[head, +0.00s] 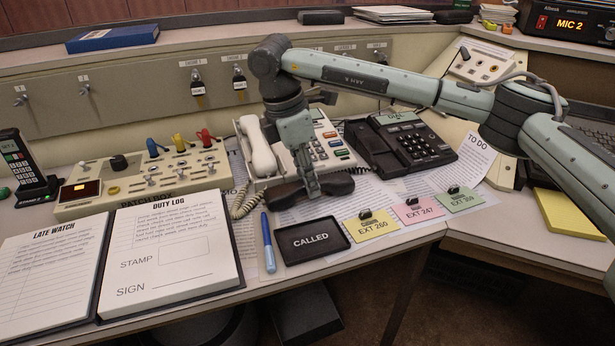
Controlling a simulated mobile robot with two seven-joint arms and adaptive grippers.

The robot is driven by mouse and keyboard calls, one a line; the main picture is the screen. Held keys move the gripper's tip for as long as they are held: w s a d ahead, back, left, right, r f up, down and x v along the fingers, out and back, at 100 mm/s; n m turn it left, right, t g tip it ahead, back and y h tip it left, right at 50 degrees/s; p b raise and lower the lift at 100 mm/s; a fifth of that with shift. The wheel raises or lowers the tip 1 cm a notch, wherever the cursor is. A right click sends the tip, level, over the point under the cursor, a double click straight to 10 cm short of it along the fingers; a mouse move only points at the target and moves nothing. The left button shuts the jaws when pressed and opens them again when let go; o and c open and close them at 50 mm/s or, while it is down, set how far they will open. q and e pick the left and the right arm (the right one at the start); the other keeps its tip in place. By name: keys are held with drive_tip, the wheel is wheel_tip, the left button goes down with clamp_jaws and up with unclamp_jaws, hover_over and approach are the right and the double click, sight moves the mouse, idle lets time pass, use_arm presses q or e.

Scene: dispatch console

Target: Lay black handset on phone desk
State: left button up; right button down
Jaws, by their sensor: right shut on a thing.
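The black handset (337,186) is in my right gripper (311,188), which is shut around its middle. The handset lies roughly level, just in front of the white phone (325,150); I cannot tell whether it touches the desk. The black desk phone (410,146), with a keypad, stands to the right of the gripper, and its cradle side shows no handset. A white handset (260,150) rests on the left side of the white phone. The desk top (420,222) is pale and partly covered with papers. My left gripper is out of view.
A black CALLED tray (312,256), a blue pen (268,243) and coloured EXT cards (418,209) lie in front of the handset. The duty log (172,245) and patch box (140,181) are at left. A yellow pad (572,214) lies at right.

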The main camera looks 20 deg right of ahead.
sight(297, 183)
drive_tip(key=shift+f, duration=0.1)
drive_tip(key=c, duration=1.3)
unclamp_jaws()
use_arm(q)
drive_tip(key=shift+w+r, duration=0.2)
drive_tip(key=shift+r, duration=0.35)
use_arm(e)
drive_tip(key=shift+o, duration=0.2)
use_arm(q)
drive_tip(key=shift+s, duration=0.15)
use_arm(e)
drive_tip(key=shift+v, duration=1)
drive_tip(key=v, duration=0.7)
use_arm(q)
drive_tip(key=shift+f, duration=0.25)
use_arm(e)
drive_tip(key=v, duration=0.3)
